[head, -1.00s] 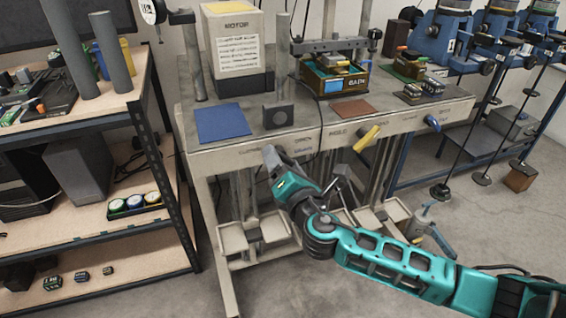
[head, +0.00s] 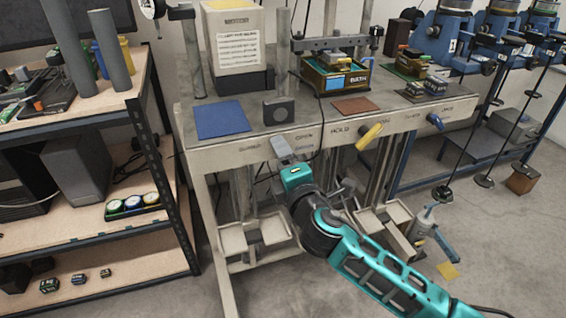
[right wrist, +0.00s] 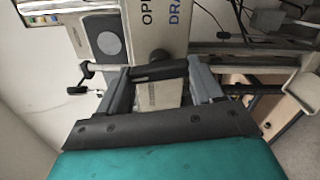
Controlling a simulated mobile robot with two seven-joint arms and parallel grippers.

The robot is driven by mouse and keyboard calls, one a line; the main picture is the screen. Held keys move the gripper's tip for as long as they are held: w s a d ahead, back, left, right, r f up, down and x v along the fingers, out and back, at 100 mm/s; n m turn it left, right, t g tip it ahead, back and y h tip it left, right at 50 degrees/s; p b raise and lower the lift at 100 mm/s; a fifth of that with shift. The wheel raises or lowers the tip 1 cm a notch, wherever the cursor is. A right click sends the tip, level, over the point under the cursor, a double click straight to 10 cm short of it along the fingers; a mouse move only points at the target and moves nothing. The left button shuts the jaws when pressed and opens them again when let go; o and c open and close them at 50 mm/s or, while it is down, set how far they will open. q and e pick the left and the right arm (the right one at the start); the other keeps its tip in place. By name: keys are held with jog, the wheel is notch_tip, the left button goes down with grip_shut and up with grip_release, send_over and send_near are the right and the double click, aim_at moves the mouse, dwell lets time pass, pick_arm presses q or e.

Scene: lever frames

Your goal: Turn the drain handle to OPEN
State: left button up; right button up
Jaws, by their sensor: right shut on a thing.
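The drain handle is a black bar (right wrist: 160,70) in the right wrist view, on the pale front panel under lettering that starts "OP" and "DRA". My right gripper (right wrist: 161,86) has one finger at each end of the bar and is shut on it. In the head view my right gripper (head: 284,148) is at the bench's front edge, below an "OPEN" label, and hides the handle. Where the handle points against its marks I cannot tell. My left gripper is not in view.
The bench top (head: 300,112) carries a blue mat (head: 222,119) and the bath (head: 350,82). A shelf rack (head: 150,140) stands at the left.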

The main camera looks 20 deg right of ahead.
jog(key=m, duration=1)
jog(key=shift+d+r+m, duration=0.1)
jog(key=shift+r+m, duration=0.1)
jog(key=shift+m, duration=0.1)
jog(key=shift+m+p, duration=0.3)
jog(key=o, duration=1.1)
jog(key=shift+c, duration=0.2)
